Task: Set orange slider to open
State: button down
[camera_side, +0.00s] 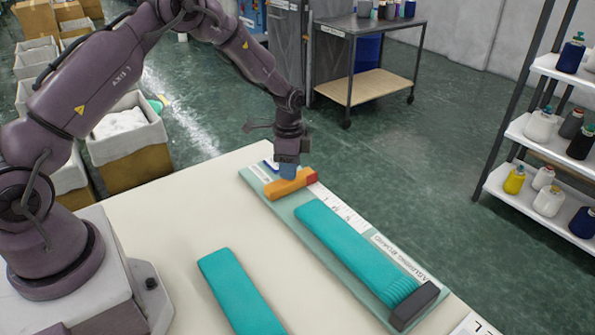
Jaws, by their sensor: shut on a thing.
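The orange slider (286,186) lies across the far end of a pale green measuring board (320,249). Its right end is red. My gripper (287,171) points down at the slider from above and is shut on it. The gripper's lower end is small in this view, and its fingertips are partly hidden against the slider. White marks with printing run along the board's right side beside the slider.
A teal knitted piece (350,245) lies on the board, with a dark block (414,305) at its near end. Another teal piece (240,293) lies on the cream table (170,240). A wheeled cart (370,55) and a bottle shelf (545,140) stand beyond.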

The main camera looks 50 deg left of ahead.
jog(key=c, duration=0.7)
grip_release()
jog(key=shift+a, duration=0.35)
jog(key=shift+c, duration=0.2)
jog(key=shift+d+r, duration=0.1)
jog(key=shift+r, duration=0.05)
notch_tip(320, 180, up, 13)
